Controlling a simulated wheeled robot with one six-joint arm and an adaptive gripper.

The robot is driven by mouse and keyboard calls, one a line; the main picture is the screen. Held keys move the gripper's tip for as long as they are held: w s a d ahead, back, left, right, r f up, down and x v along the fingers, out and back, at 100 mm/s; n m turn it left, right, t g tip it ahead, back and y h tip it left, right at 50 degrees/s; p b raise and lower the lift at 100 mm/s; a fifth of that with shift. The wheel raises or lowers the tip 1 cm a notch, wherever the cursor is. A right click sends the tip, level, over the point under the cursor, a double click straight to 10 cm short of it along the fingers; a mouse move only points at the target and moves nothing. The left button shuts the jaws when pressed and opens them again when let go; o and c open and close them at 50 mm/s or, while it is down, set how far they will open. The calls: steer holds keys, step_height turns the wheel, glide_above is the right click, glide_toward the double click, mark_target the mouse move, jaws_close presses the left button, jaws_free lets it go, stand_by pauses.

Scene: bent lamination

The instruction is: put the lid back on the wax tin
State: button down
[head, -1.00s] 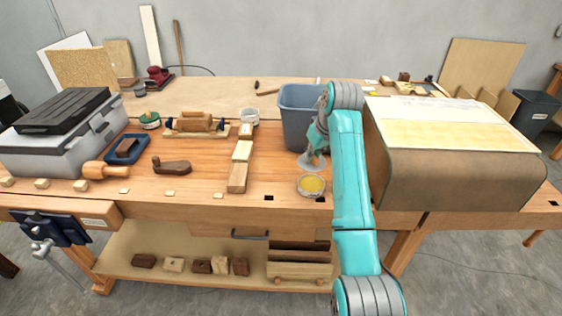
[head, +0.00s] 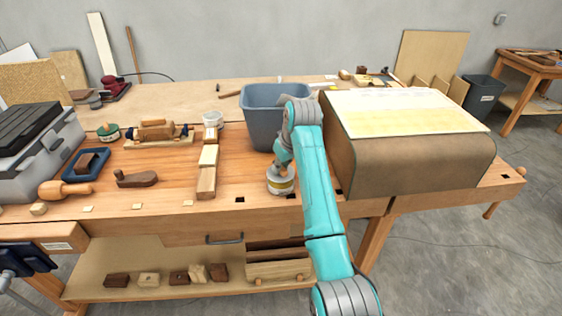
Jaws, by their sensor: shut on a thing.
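The wax tin (head: 281,189) stands upright on the workbench near its front edge, left of my arm. A yellowish band shows on its side. My gripper (head: 282,173) points down right above the tin and is shut on the grey lid (head: 270,180). The lid is over the tin's mouth and hides the wax. It looks level, touching or very close to the rim; I cannot tell whether it is fully seated. The fingertips are small and partly hidden by my wrist.
A blue-grey bin (head: 262,118) stands just behind my gripper. A large brown curved form (head: 415,160) stands close to the right of my arm. Wooden blocks (head: 206,180) lie in a row to the left. Bare bench lies between the blocks and the tin.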

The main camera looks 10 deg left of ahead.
steer(key=shift+f, duration=0.65)
stand_by(0.5)
steer(key=shift+f, duration=0.15)
steer(key=shift+f, duration=0.75)
stand_by(1.4)
steer(key=c, duration=1)
jaws_free()
steer(key=shift+r, duration=0.15)
steer(key=shift+r, duration=3.4)
